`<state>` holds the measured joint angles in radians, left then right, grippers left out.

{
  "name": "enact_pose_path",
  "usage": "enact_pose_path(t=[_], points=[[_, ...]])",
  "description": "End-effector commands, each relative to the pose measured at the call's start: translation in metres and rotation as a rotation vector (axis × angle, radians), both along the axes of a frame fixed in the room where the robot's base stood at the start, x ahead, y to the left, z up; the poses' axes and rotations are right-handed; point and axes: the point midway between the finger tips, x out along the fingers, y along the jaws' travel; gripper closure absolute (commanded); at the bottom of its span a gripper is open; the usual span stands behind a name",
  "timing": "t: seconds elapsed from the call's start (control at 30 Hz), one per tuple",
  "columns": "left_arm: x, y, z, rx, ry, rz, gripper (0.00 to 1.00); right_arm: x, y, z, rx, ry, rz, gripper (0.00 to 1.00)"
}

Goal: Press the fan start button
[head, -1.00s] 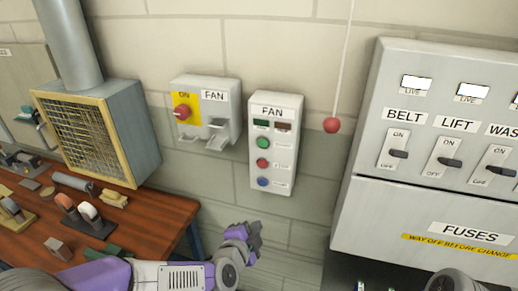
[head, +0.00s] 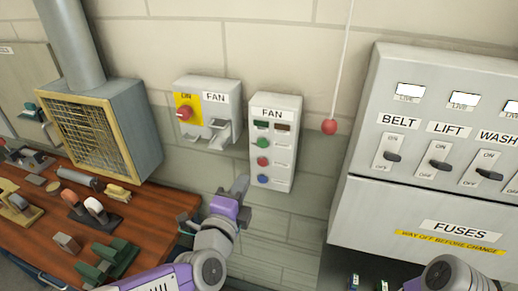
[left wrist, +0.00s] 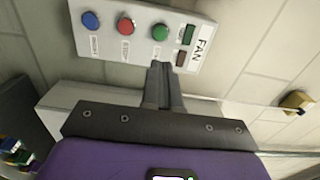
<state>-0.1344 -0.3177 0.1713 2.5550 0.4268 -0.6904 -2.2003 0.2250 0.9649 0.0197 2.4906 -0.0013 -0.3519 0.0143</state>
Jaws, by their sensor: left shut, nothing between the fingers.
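The white FAN box (head: 287,183) hangs on the wall in the middle of the head view. It has a green button (head: 262,142), a red button (head: 263,161) and a blue button (head: 263,179) in a column, below two small dark windows. My left gripper (head: 241,184) is shut and empty, at the lower left of the box. In the left wrist view the closed fingertips (left wrist: 160,68) point at the box's edge beside the green button (left wrist: 160,32). I cannot tell whether they touch the box. My right gripper is not in view.
Left of the box is a FAN switch (head: 214,111) with a red knob on yellow. A red ball (head: 329,127) hangs on a cord to the right. A cabinet (head: 362,208) with BELT, LIFT and WASH switches stands further right. A wooden bench (head: 137,225) with tools lies left.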

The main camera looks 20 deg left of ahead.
Motion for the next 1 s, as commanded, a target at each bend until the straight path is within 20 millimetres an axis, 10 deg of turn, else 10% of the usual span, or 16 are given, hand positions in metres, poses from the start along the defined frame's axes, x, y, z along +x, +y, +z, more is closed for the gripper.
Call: enact_pose_path(t=[0.2, 1.0], points=[[0.022, -0.002, 0.003, 0.000, 0.004, -0.004, 1.00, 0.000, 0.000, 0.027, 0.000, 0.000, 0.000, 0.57], [0.132, -0.005, 0.000, 0.000, 0.000, -0.003, 1.00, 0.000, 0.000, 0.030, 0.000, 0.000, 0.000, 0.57]])
